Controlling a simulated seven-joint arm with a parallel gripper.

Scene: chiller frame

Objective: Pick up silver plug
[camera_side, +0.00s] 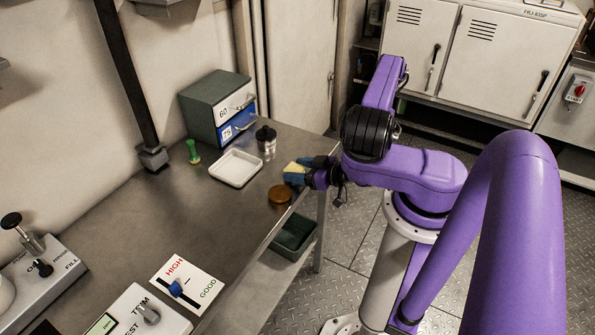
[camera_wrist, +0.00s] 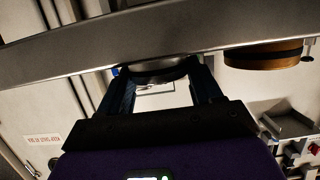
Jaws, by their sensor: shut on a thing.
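A small silver cylinder with a black top (camera_side: 268,147) stands upright on the metal bench, right of the white tray; it looks like the silver plug. My gripper (camera_side: 306,171) is at the bench's right edge, nearer the camera than the cylinder and apart from it. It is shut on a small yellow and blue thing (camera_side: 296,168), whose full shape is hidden. In the wrist view my gripper's fingers (camera_wrist: 160,84) show with a dark curved shape between their tips; I cannot tell it clearly there.
A brown round disc (camera_side: 280,194) lies by the bench edge, close to my gripper; it also shows in the wrist view (camera_wrist: 262,55). A white tray (camera_side: 236,168), a green piece (camera_side: 193,151) and a drawer box (camera_side: 213,107) stand behind. A dark bin (camera_side: 294,236) hangs below the edge.

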